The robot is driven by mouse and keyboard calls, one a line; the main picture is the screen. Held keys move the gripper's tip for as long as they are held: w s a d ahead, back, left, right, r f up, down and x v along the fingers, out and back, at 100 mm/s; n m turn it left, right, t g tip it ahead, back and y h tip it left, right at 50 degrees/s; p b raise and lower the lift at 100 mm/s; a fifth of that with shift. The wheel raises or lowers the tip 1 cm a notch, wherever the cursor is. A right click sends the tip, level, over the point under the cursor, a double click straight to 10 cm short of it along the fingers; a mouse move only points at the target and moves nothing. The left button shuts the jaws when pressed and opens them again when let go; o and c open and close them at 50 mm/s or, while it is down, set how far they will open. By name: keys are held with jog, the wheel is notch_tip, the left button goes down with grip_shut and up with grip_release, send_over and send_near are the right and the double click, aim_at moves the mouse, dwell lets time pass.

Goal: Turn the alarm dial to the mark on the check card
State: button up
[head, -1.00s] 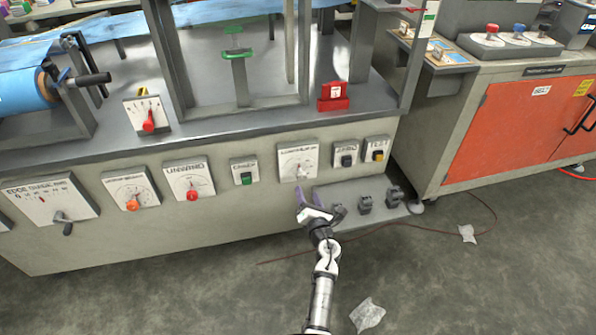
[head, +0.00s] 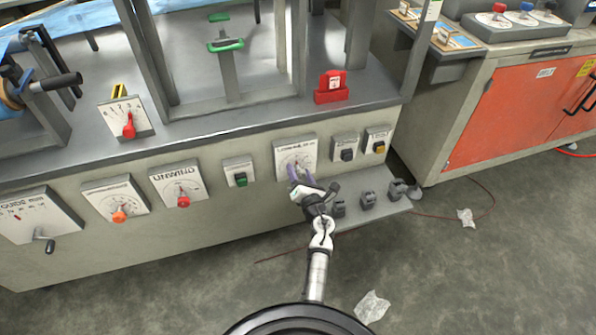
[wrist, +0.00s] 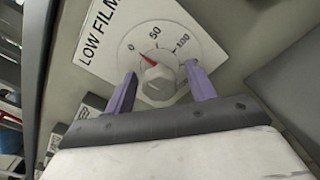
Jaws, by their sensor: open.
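The alarm dial is the white "LOW FILM" plate (head: 297,147) on the front panel of the machine. In the wrist view its pale knob (wrist: 159,82) sits below a scale reading 0, 50, 100. The red pointer (wrist: 147,58) lies between 0 and 50. My gripper (head: 299,173) is open in front of the dial; in the wrist view its purple fingers (wrist: 161,78) stand on either side of the knob, with small gaps. A small card (head: 335,83), likely the check card, stands in a red holder (head: 331,96) on the ledge above; its mark is too small to read.
A green button box (head: 239,172) is left of the dial. Black (head: 346,147) and yellow (head: 378,140) button boxes are to its right. A grey shelf (head: 391,211) with several dark blocks juts out below. Other dials line the panel further left.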

jog(key=shift+s, duration=0.1)
jog(key=c, duration=1)
jog(key=shift+o, duration=0.2)
jog(key=shift+r+m+p, duration=0.1)
jog(key=shift+m+p, duration=0.2)
jog(key=shift+p, duration=0.1)
jog(key=m+p, duration=0.2)
jog(key=shift+r+m, duration=0.1)
jog(key=shift+m, duration=0.2)
jog(key=m+p, duration=0.3)
jog(key=shift+m, duration=0.4)
jog(key=shift+m+p, duration=0.5)
jog(key=shift+m, duration=0.3)
